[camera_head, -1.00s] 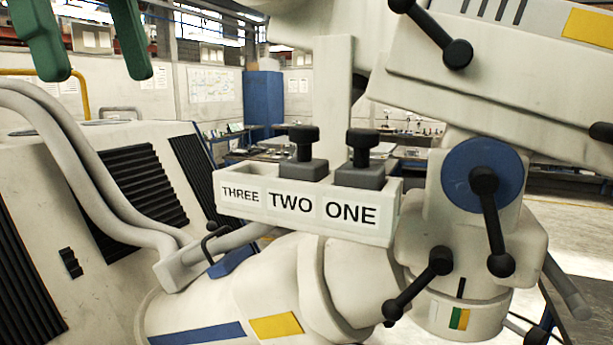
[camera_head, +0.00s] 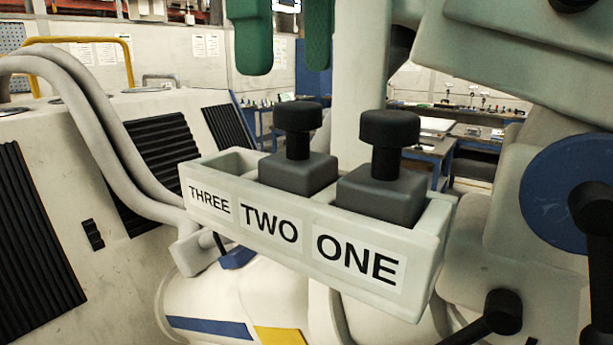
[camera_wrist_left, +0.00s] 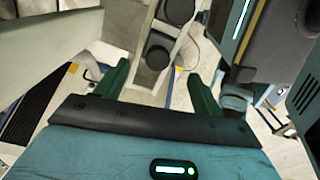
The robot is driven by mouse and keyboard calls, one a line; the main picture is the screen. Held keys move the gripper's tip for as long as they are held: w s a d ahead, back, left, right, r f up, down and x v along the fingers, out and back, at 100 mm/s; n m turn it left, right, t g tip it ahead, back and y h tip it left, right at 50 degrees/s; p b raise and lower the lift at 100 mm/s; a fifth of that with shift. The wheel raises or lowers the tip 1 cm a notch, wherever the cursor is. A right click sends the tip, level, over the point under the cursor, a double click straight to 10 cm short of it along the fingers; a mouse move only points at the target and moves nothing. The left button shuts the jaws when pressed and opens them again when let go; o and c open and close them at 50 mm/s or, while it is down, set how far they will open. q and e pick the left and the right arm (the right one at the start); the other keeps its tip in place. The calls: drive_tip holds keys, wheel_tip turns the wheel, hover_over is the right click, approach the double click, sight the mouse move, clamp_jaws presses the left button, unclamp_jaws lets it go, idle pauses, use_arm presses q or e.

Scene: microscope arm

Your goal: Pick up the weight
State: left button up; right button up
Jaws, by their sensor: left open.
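A white holder (camera_head: 300,255) has three compartments labelled THREE, TWO and ONE. A dark grey weight with a black knob (camera_head: 298,172) sits in TWO, and another weight (camera_head: 383,192) sits in ONE. THREE looks empty. My left gripper (camera_head: 284,50) is open and empty, its green fingers pointing down with their tips higher in the picture than the knobs. In the left wrist view, my left gripper (camera_wrist_left: 158,88) has its fingers apart on either side of the holder (camera_wrist_left: 142,80); two round black knobs (camera_wrist_left: 158,50) show beyond them. My right gripper is not in view.
A thick white post (camera_head: 362,80) stands just behind the holder. White microscope arm parts with a blue disc (camera_head: 570,190) and black knobs crowd the right side. Bent grey tubes (camera_head: 110,145) and a vented white housing (camera_head: 50,160) are on the left.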

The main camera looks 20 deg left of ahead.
sight(297, 103)
use_arm(q)
drive_tip(key=shift+s+a+f, duration=0.1)
drive_tip(key=shift+f, duration=0.25)
drive_tip(key=shift+w+f, duration=0.25)
drive_tip(key=shift+f, duration=0.55)
drive_tip(key=shift+s, duration=0.15)
drive_tip(key=shift+w+d+f, duration=0.1)
drive_tip(key=shift+w+f, duration=0.05)
drive_tip(key=shift+f, duration=0.85)
drive_tip(key=shift+w+d+f, duration=0.1)
drive_tip(key=shift+f, duration=1.55)
drive_tip(key=shift+s, duration=0.1)
clamp_jaws()
